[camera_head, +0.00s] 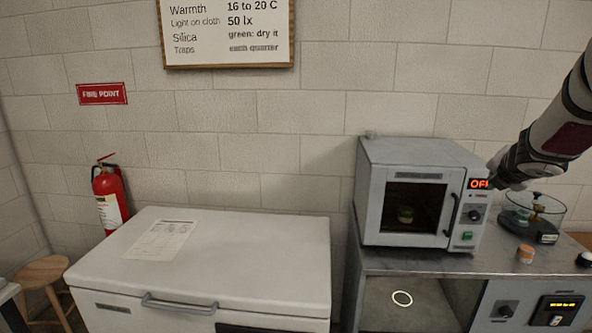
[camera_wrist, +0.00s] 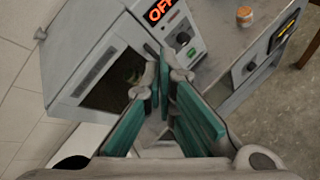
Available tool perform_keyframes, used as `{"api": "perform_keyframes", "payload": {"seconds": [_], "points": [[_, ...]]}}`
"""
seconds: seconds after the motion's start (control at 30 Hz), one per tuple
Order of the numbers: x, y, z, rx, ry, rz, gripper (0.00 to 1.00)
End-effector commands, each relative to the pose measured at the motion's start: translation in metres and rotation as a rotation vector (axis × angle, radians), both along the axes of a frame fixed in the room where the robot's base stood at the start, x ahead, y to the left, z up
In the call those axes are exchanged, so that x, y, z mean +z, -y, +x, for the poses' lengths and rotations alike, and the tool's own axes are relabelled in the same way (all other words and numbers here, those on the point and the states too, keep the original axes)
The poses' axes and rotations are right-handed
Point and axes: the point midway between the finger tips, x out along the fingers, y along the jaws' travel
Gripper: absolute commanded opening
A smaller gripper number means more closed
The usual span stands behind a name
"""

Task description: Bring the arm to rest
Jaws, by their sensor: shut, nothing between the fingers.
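My gripper (camera_head: 497,180) hangs at the end of my arm on the right, in front of the right side of the small white oven (camera_head: 371,200). In the wrist view my gripper (camera_wrist: 163,78) has its fingertips together, with nothing between them. The oven's front also shows in the wrist view (camera_wrist: 125,65), beyond the fingers. Its door looks shut, and its display (camera_head: 479,184) reads OFF, partly hidden at its right end in the head view. A small greenish jar (camera_head: 406,214) stands behind the door's window.
The oven stands on a metal bench (camera_head: 400,263). A scale with a clear round cover (camera_head: 535,208) and an orange-lidded jar (camera_head: 525,253) are to its right. A white chest (camera_head: 280,245) with a paper sheet, a fire extinguisher (camera_head: 109,196) and a wooden stool (camera_head: 42,272) are left.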

Motion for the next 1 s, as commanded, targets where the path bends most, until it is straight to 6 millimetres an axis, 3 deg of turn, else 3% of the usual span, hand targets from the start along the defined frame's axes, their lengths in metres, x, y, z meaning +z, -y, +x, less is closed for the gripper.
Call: {"api": "perform_keyframes", "payload": {"seconds": [0.03,0.13,0.23,0.37,0.6,0.8,1.0], "points": [[0.02,-0.012,-0.012,-0.082,0.068,0.082,0.0],[0.045,-0.033,-0.041,-0.262,0.187,0.273,0.0],[0.058,-0.058,-0.074,-0.433,0.28,0.475,0.0],[0.062,-0.096,-0.124,-0.648,0.36,0.743,0.0],[0.037,-0.185,-0.225,-1.041,0.374,1.217,0.0],[0.005,-0.258,-0.304,-1.336,0.272,1.496,0.0],[-0.013,-0.297,-0.346,-1.5,0.186,1.609,0.0]]}}
